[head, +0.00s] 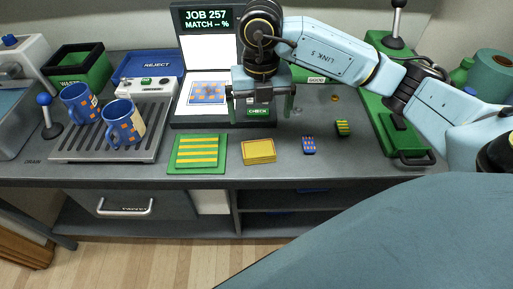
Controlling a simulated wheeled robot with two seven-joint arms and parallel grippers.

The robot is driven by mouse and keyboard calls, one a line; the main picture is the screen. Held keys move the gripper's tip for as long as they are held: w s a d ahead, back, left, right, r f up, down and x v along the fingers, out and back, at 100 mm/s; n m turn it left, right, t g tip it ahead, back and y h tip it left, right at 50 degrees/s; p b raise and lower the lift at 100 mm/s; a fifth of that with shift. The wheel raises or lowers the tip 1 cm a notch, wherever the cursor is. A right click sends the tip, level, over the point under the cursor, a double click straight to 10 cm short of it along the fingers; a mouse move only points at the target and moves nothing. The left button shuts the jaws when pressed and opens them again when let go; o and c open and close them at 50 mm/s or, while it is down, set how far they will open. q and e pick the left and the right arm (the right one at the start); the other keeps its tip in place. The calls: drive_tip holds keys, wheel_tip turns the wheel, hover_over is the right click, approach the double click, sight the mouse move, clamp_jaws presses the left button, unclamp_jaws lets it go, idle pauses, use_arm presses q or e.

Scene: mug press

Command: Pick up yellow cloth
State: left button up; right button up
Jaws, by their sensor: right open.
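The yellow cloth (258,151) lies flat on the grey counter, just right of a green and yellow striped sheet. My right gripper (261,112) points down in front of the lit job screen, above and behind the cloth. Its two fingers are spread wide with nothing between them. It is apart from the cloth and hides part of the screen. My left gripper is not in view.
A striped sheet on a green mat (221,167) lies left of the cloth. A small blue patterned piece (309,145) and a green striped piece (343,128) lie to its right. Two blue mugs (124,124) stand on a slotted tray (68,151). A green press (388,118) stands right.

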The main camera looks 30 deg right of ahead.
sight(259, 148)
drive_tip(key=f, duration=1.2)
drive_tip(key=shift+s+a+f+b, duration=0.15)
drive_tip(key=shift+a+f+b, duration=0.1)
drive_tip(key=shift+b, duration=0.15)
drive_tip(key=shift+r, duration=0.1)
drive_tip(key=c, duration=1)
